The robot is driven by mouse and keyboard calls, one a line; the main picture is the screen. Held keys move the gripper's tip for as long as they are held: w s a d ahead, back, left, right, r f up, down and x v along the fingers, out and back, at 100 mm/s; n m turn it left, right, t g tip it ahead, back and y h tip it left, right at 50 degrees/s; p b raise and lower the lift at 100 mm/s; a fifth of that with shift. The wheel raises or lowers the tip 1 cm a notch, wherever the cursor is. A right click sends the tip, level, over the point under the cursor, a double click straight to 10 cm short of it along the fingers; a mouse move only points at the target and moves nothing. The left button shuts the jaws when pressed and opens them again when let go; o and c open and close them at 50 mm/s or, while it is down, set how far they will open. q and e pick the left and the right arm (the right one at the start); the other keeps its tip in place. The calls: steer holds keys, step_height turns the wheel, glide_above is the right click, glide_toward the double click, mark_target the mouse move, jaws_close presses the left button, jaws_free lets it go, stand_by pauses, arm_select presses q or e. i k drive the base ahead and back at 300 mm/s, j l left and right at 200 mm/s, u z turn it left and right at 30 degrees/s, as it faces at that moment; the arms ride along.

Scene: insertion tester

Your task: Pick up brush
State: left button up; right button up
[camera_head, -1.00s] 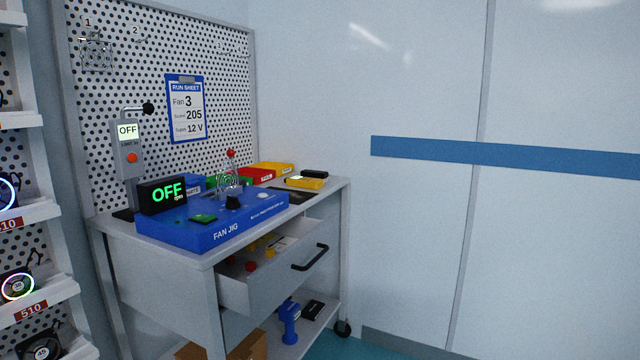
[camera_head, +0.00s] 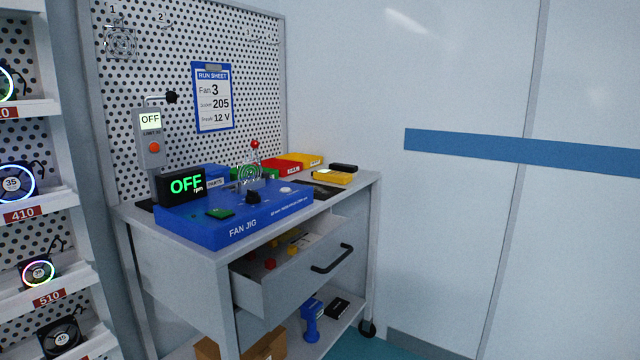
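I cannot make out a brush for certain in this view. The open drawer (camera_head: 262,290) of the grey workbench holds several small red and yellow items, too small to identify, and its front wall hides part of the inside. A blue fan jig (camera_head: 215,235) stands on the bench top. A blue tool (camera_head: 311,322) stands on the lower shelf beside a black box (camera_head: 335,307). Neither of my grippers is in view.
The drawer with its black handle (camera_head: 332,260) juts out from the bench. A shelf rack with several fans (camera_head: 38,272) stands at the left. A cardboard box (camera_head: 268,345) sits low under the bench. Floor shows at the lower right.

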mark_target(353, 169)
steer(key=i+l+u, duration=0.1)
steer(key=u, duration=0.25)
steer(key=l+u, duration=0.1)
steer(key=u, duration=0.25)
steer(key=i+l+u, duration=0.1)
steer(key=u, duration=0.3)
steer(key=i+l+u, duration=0.15)
steer(key=l+u, duration=0.25)
steer(key=l, duration=0.65)
steer(key=l+u, duration=0.4)
steer(key=l, duration=0.6)
